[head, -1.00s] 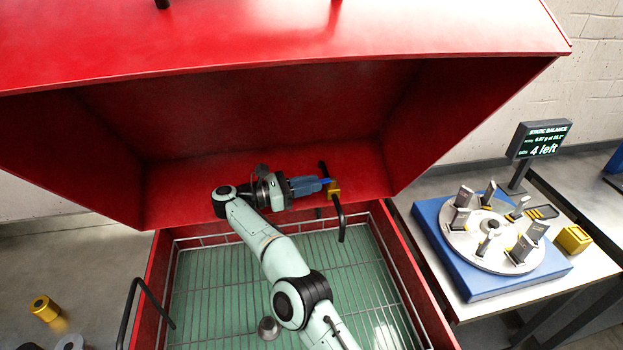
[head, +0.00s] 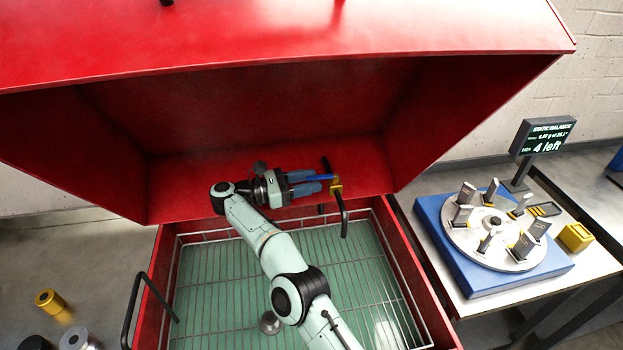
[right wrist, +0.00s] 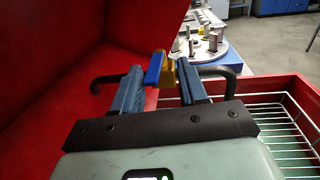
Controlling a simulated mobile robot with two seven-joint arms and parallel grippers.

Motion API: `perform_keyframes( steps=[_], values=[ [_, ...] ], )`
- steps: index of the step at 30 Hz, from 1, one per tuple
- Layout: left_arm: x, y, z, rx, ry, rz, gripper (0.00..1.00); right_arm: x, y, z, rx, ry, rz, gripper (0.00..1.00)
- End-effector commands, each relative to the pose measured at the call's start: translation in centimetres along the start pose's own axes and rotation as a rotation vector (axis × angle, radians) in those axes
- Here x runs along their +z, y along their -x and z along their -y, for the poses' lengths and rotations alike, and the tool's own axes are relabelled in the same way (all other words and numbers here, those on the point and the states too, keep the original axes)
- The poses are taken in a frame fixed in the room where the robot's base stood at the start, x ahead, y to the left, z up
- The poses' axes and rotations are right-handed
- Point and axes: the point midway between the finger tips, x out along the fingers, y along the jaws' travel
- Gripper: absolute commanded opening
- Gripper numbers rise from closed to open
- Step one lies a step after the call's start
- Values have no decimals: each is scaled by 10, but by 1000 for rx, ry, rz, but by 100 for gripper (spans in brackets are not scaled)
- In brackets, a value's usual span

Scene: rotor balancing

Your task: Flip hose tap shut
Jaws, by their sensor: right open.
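The hose tap has a yellow body (head: 336,189) and a blue lever (head: 329,177). It stands at the back right rim of the red basin, under the raised hood. My right gripper (head: 320,182) is open, with its two blue fingers pointing at the tap. In the right wrist view the blue lever (right wrist: 153,68) and yellow body (right wrist: 169,73) show in the gap between the fingertips of my right gripper (right wrist: 163,80). I cannot tell whether a finger touches the lever. My left gripper is out of view.
The raised red hood (head: 260,120) overhangs my right gripper. A black curved tube (head: 343,215) is close beside the tap. A wire rack (head: 220,270) lies in the basin below. A balancing rotor (head: 495,240) on a blue base stands on the right table.

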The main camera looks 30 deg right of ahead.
Motion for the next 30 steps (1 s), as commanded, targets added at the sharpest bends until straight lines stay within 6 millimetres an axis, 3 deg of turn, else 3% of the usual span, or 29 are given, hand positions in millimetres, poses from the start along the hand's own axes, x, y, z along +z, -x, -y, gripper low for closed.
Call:
perform_keyframes(
  steps=[6,12,30],
  values=[
    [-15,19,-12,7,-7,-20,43,5,39,-2,4,-6,1,43],
    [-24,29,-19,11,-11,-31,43,5,56,-2,2,-5,1,43],
    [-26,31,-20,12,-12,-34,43,2,63,-1,2,-2,1,43]
  ],
)
